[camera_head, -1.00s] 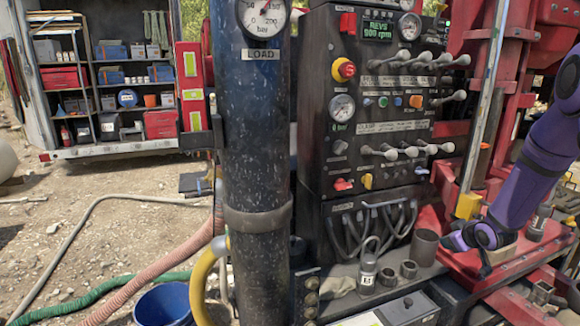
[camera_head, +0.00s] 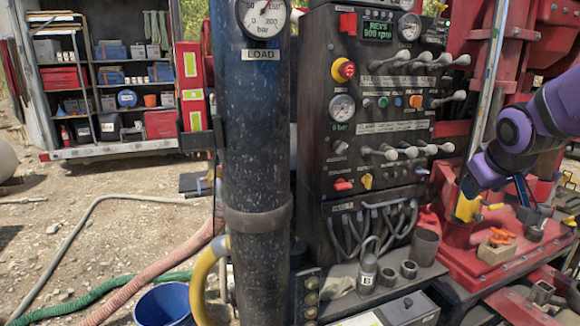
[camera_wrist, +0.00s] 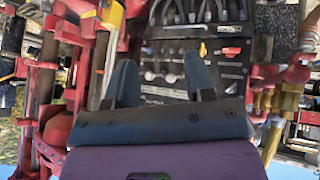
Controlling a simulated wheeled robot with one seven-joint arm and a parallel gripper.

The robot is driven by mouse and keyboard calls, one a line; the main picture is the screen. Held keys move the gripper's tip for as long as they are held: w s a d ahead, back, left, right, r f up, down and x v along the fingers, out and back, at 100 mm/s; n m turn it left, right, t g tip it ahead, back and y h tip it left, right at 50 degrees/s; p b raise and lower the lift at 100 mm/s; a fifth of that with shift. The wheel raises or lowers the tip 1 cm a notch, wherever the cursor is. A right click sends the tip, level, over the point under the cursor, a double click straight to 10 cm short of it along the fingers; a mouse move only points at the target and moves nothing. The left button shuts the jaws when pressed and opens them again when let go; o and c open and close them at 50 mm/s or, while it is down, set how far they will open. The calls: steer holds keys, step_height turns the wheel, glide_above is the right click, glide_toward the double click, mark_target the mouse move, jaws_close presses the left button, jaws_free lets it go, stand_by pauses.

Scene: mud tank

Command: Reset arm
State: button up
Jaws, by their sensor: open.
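My arm is purple and enters the head view from the right. My gripper (camera_head: 522,190) hangs in front of the red rig frame, to the right of the black control panel (camera_head: 385,110), and is partly hidden by my own wrist. In the wrist view my gripper (camera_wrist: 160,72) shows two dark blue-grey fingers spread apart with nothing between them. The control panel (camera_wrist: 185,68) with its hoses lies beyond the fingers, apart from them.
A yellow block (camera_head: 467,207) on the steel rod is close to my wrist. An orange-handled item (camera_head: 502,237) sits on a tan block (camera_head: 497,253) on the red deck below. A blue-black column (camera_head: 256,150) stands left of the panel. Open ground lies at the left.

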steer(key=s+a+r+g+y, duration=0.1)
steer(key=s+a, duration=0.3)
steer(key=s, duration=0.6)
steer(key=s+a+r+m+g+y, duration=0.1)
steer(key=s+a+r, duration=0.1)
steer(key=s, duration=0.9)
steer(key=shift+s+a+r+m, duration=0.2)
steer(key=shift+a+r+m, duration=0.1)
steer(key=shift+a, duration=0.55)
